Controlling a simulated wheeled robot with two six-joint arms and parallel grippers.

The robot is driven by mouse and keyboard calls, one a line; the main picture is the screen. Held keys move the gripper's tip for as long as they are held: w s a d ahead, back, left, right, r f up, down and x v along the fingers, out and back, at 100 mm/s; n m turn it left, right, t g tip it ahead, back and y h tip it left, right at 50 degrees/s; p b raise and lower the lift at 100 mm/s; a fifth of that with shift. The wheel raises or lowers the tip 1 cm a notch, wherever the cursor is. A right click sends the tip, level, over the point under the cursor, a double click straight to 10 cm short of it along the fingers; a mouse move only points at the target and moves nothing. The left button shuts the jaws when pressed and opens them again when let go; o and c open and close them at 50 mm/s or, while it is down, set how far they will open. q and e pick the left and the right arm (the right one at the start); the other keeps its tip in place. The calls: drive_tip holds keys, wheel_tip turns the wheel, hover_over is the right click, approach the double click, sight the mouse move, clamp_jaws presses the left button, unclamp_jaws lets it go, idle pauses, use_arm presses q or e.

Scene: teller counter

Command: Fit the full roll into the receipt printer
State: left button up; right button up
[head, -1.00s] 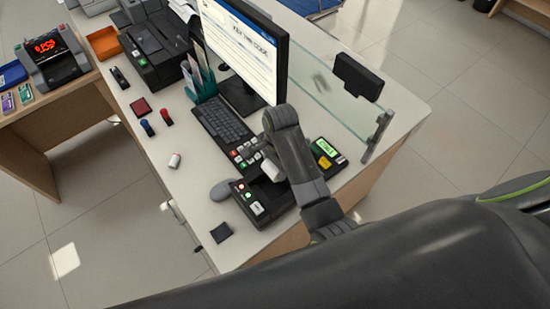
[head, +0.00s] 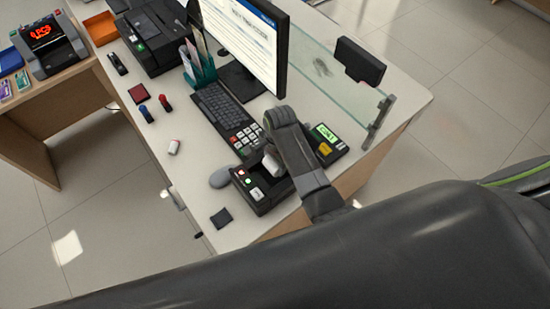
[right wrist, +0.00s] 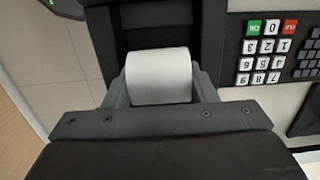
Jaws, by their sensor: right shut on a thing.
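The receipt printer (head: 258,199) is a black box at the counter's front edge, with a red and a green button on its left. My right gripper (head: 272,163) is over the printer's back part. In the right wrist view, the right gripper (right wrist: 160,80) is shut on a white paper roll (right wrist: 160,75), one finger at each end. The roll also shows as a white patch in the head view (head: 271,160). Dark printer housing (right wrist: 155,30) lies just beyond the roll. Whether the roll touches the printer is unclear. My left gripper is out of view.
A small white roll (head: 174,147) lies on the counter left of a grey mouse (head: 221,178). A keyboard with keypad (head: 228,112) stands behind the printer. A card terminal (head: 326,144) is close on the right, near a glass screen (head: 325,85).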

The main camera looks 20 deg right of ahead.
drive_tip(key=shift+f+b, duration=1.05)
drive_tip(key=shift+f, duration=1.4)
drive_tip(key=o, duration=1.1)
